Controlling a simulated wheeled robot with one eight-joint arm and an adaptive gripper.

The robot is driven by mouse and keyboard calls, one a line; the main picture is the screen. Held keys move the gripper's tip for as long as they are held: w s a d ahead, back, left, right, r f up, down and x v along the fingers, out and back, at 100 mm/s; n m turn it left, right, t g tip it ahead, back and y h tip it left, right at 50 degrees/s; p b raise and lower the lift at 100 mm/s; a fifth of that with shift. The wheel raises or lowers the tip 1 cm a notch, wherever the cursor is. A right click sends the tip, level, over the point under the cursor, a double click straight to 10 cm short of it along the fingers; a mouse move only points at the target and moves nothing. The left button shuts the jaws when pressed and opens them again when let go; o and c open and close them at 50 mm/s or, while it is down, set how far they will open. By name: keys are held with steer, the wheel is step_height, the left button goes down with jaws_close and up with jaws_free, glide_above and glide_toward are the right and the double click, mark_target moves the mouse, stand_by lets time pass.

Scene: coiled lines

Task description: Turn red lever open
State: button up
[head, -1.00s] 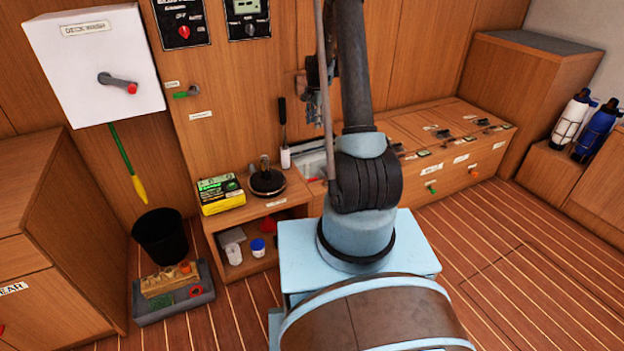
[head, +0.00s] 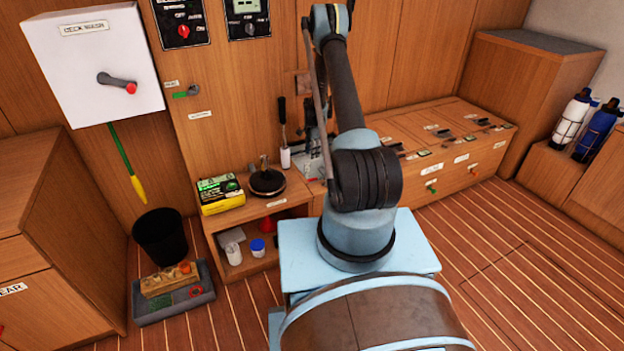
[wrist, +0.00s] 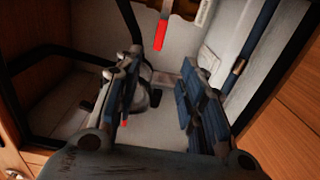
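In the wrist view, a red handle (wrist: 161,36) hangs at the top of a pale recess, beyond my fingertips. A smaller red tip (wrist: 125,123) shows low beside the left finger; what it belongs to is mostly hidden. My gripper (wrist: 161,78) is open, with a clear gap between its fingers and nothing seen held. In the head view, my gripper (head: 318,142) is low behind my arm, by the pale opening right of the small shelf, and partly hidden. I cannot tell which red part is the lever.
A white box (head: 75,60) carries a grey lever with a red knob (head: 131,88). A low wooden bench (head: 440,155) stands right of my arm. A shelf (head: 262,207) with a yellow-green box stands left. Dark frame edges (wrist: 50,55) border the recess.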

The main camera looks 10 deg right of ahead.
mark_target(312, 179)
step_height(312, 179, down, 16)
steer(key=shift+f, duration=0.25)
stand_by(0.5)
jaws_close()
steer(key=shift+a, duration=0.2)
